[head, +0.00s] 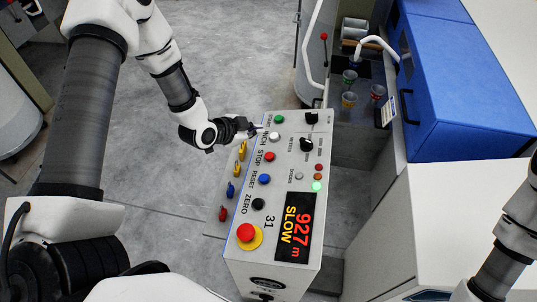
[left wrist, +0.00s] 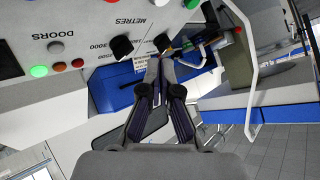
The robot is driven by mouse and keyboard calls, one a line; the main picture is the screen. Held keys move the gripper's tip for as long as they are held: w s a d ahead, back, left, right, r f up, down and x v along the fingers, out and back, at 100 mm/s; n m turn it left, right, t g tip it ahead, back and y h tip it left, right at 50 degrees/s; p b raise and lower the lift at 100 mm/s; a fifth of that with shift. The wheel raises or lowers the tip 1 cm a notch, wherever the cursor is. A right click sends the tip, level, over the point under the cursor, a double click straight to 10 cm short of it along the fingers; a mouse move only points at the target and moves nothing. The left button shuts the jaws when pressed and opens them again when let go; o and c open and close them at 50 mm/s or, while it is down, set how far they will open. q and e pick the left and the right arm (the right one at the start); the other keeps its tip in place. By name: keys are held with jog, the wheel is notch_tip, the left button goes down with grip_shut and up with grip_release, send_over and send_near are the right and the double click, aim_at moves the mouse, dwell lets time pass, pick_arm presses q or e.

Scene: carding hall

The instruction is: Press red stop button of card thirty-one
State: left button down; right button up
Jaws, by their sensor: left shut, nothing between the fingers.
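The control panel (head: 289,153) of card 31 shows in the head view with a column of buttons. The small red STOP button (head: 269,156) sits below the white INCH button (head: 274,136) and above the blue RESET button (head: 264,179). My left gripper (head: 257,131) is shut and empty at the panel's left edge, beside the white button and up from the red one. I cannot tell whether it touches the panel. In the left wrist view its closed fingers (left wrist: 158,66) point toward the panel's black knobs; the STOP button is out of that view. My right gripper is out of view.
A large red mushroom button (head: 246,232) on a yellow base is at the panel's near end, beside a lit display (head: 295,227) reading 927 m SLOW. Coloured hooks or tags (head: 231,189) line the panel's left side.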

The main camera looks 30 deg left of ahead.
pick_arm(q)
notch_tip(320, 180, down, 3)
jog(key=w+d+b, duration=0.1)
jog(key=b, duration=0.5)
send_over(266, 157)
jog(key=f, duration=0.4)
jog(key=shift+s+a+f, duration=0.15)
jog(key=shift+a+f, duration=0.1)
jog(key=shift+a, duration=0.15)
jog(key=shift+w+d+f+b, duration=0.25)
jog(key=shift+f+b, duration=0.3)
jog(key=shift+f, duration=0.05)
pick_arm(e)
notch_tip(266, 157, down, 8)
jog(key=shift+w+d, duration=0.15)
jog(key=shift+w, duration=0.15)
pick_arm(q)
jog(key=shift+s+r, duration=0.1)
jog(key=shift+s, duration=0.05)
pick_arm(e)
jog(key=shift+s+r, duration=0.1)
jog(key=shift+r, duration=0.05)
pick_arm(q)
jog(key=shift+d+f+b, duration=0.1)
jog(key=shift+f+b, duration=0.2)
jog(key=shift+f, duration=0.15)
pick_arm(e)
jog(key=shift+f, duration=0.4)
